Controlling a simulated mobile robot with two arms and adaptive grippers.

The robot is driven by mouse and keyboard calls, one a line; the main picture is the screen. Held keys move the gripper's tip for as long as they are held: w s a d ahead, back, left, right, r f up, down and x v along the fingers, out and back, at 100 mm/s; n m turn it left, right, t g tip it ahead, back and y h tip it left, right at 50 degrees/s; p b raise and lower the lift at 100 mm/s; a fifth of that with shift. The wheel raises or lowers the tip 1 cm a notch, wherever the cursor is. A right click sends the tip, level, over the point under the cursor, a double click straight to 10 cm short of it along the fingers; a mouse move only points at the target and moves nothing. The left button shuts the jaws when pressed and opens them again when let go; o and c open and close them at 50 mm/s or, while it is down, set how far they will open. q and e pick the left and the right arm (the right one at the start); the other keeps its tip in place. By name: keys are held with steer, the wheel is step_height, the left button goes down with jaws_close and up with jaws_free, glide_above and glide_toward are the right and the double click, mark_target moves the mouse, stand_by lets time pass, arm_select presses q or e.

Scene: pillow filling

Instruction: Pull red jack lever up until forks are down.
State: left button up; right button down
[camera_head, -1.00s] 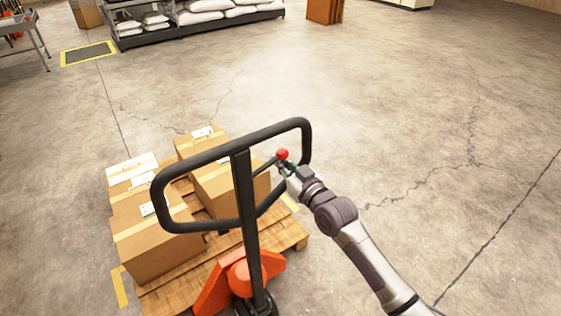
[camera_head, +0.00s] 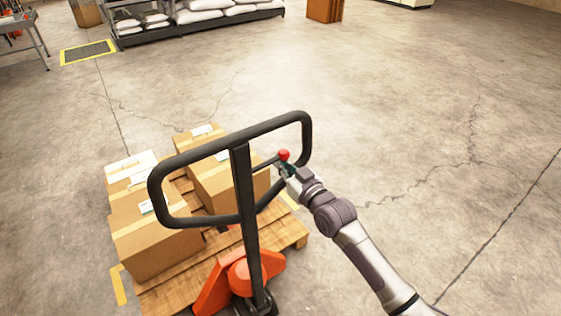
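The pallet jack has a black loop handle (camera_head: 246,190) on an upright post and an orange base (camera_head: 232,280). The lever with a red knob (camera_head: 284,155) sits inside the right part of the loop. My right gripper (camera_head: 284,170) comes in from the lower right and is at the lever, just below the red knob. Its fingers are small and partly hidden by the wrist, so I cannot tell whether they grip the lever. The forks are hidden under the wooden pallet (camera_head: 290,236). My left gripper is not in view.
Several cardboard boxes (camera_head: 150,245) stand on the pallet behind the handle. The concrete floor to the right is clear. A shelf with white sacks (camera_head: 200,15), a yellow-edged floor mat (camera_head: 88,52) and a brown box (camera_head: 324,10) are far back.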

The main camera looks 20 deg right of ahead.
steer(key=shift+f, duration=0.6)
steer(key=shift+s+d, duration=0.2)
steer(key=shift+s, duration=0.35)
steer(key=p+v, duration=0.5)
steer(key=v, duration=0.7)
steer(key=shift+w, duration=0.1)
steer(key=s+d+f+m+g+h+b, duration=0.1)
steer(key=s+d+f+g+h+b, duration=0.15)
steer(key=f, duration=0.95)
steer(key=s+d+f+g+h+b, duration=0.15)
steer(key=s+f, duration=0.25)
steer(key=f, duration=0.8)
steer(key=s+d+f+m+g+h+b, duration=0.1)
steer(key=s+d+f+g, duration=0.2)
steer(key=f, duration=0.8)
steer(key=s+a+f+g+b, duration=0.1)
steer(key=s+f+g, duration=0.2)
steer(key=s+f, duration=0.5)
steer(key=s+a+f+g+b, duration=0.1)
steer(key=s+f+g, duration=0.2)
steer(key=s+f, duration=0.5)
steer(key=s+a+f+g+h+b, duration=0.1)
steer(key=s+f+g, duration=0.2)
steer(key=s+f, duration=0.5)
steer(key=s, duration=1)
steer(key=shift+a+f+b, duration=0.15)
steer(key=shift+a+b, duration=0.1)
steer(key=shift+b, duration=0.05)
